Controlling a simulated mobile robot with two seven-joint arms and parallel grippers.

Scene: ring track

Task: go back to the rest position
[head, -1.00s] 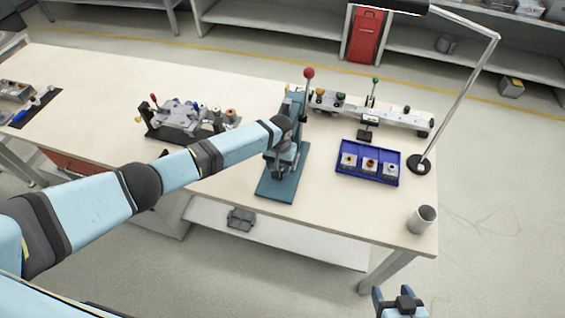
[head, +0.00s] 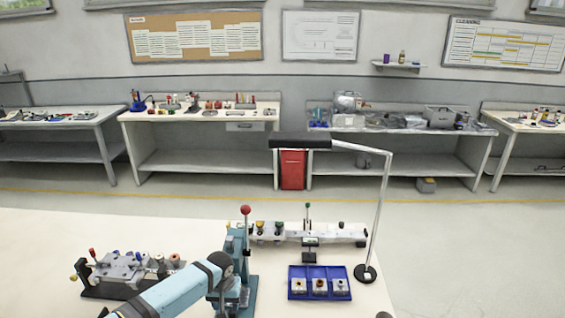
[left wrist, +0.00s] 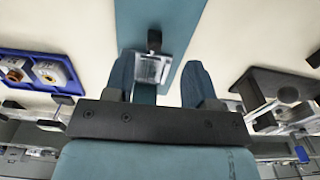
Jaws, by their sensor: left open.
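My left arm reaches in from the bottom left of the head view, ending at the teal press (head: 241,245) with the red-knobbed lever. In the left wrist view my left gripper (left wrist: 158,72) is open, its two blue fingers apart over the press's teal base (left wrist: 185,25). A small metallic block (left wrist: 152,68) shows between the fingers; I cannot tell whether either finger touches it. In the head view the gripper's tips are largely hidden by the wrist and press. My right gripper is not in view.
A blue tray (head: 319,271) with three small blocks lies right of the press. Behind it is a long pale fixture (head: 340,233). A lamp on a round base (head: 365,273) stands at the right edge. A grey fixture (head: 120,270) sits at left. The table's back left is clear.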

